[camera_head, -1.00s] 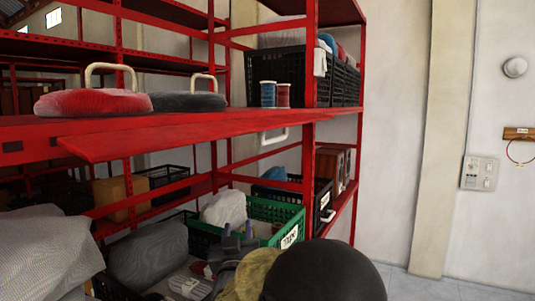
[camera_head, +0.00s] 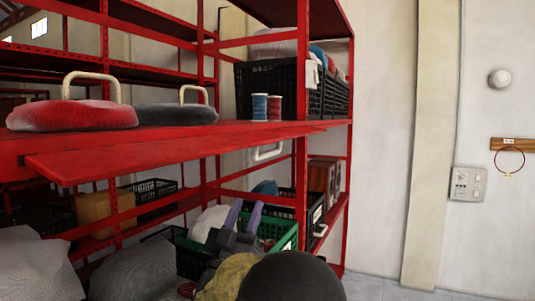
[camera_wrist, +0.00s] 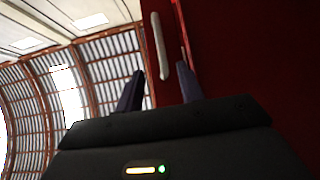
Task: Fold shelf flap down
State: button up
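The red shelf flap (camera_head: 170,155) sticks out level along the front of the red shelf. A pale handle (camera_head: 268,152) hangs under the shelf near its right end. My gripper (camera_head: 246,205) is below the shelf, with its two purple fingers pointing up and apart. In the wrist view, my gripper (camera_wrist: 160,85) is open and empty. A pale bar handle (camera_wrist: 158,45) on a dark red surface (camera_wrist: 240,60) lies just beyond the fingertips, roughly in line with the gap between them. Whether the fingers touch it cannot be told.
A red cushion (camera_head: 72,115), a grey cushion (camera_head: 176,113) and two thread spools (camera_head: 267,107) sit on the shelf. A black crate (camera_head: 268,80) stands at the shelf's right. A green crate (camera_head: 285,236) is behind my gripper. Open floor (camera_head: 385,288) lies right.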

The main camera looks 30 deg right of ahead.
aim_at(268, 154)
jog(key=p+x, duration=0.7)
jog(key=x, duration=0.9)
jog(key=shift+d, duration=0.15)
grip_shut()
